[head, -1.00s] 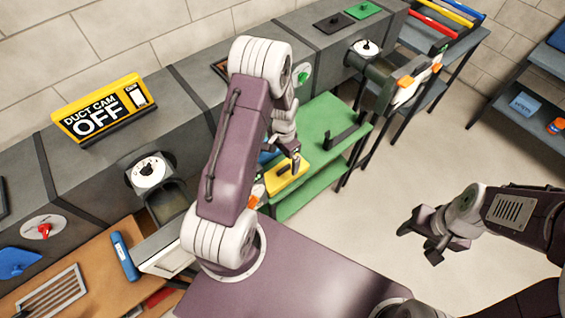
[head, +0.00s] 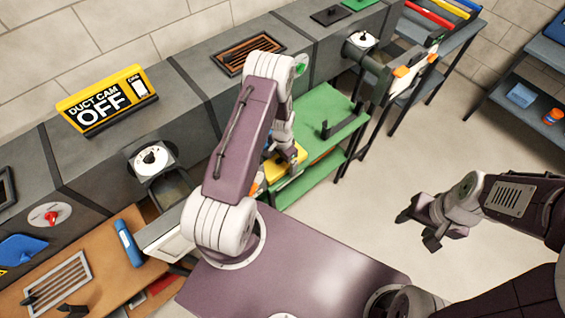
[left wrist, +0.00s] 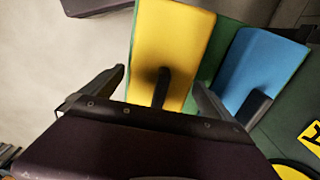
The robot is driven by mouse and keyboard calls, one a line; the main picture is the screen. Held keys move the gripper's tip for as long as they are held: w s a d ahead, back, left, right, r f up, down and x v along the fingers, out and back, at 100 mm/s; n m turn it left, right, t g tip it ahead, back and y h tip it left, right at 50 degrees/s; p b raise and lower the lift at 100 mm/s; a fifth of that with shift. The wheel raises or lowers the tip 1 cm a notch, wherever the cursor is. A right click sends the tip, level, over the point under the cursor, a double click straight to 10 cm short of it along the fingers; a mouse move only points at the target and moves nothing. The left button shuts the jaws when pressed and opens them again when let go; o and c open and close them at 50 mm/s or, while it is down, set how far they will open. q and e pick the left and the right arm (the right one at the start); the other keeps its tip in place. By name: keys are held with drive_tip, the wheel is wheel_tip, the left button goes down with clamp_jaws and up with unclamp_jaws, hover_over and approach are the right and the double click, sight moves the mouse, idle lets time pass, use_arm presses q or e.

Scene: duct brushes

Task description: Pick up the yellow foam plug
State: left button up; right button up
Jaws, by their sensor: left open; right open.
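The yellow foam plug (head: 277,173) lies on the green cart (head: 318,104), partly hidden behind my left arm. In the left wrist view the plug (left wrist: 172,40) is a yellow block with a dark upright handle (left wrist: 162,88). My left gripper (head: 288,152) is over the plug. In the left wrist view its fingers (left wrist: 160,80) are open, one on each side of the handle; whether they touch it I cannot tell. My right gripper (head: 421,222) is open and empty over the floor at the right, far from the plug.
A blue block (left wrist: 258,68) lies beside the yellow plug, close to the right finger. A black bracket (head: 340,124) stands on the cart's right part. The grey duct (head: 190,95) runs behind the cart. The floor (head: 400,160) at the right is clear.

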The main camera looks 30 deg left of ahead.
use_arm(q)
drive_tip(key=shift+s+d+r, duration=0.1)
drive_tip(key=c, duration=1.7)
drive_tip(key=r, duration=0.4)
drive_tip(key=shift+d+r+b, duration=0.2)
drive_tip(key=shift+b, duration=0.1)
drive_tip(key=s+d+r+p, duration=0.1)
drive_tip(key=d+r, duration=0.2)
drive_tip(key=s+d+r+p, duration=0.1)
drive_tip(key=s+d+r, duration=0.1)
drive_tip(key=d+r, duration=0.2)
drive_tip(key=s+d+r+p, duration=0.1)
drive_tip(key=d+r, duration=0.2)
drive_tip(key=shift+s+d+r, duration=0.15)
drive_tip(key=shift+s+r, duration=0.05)
drive_tip(key=shift+r, duration=0.1)
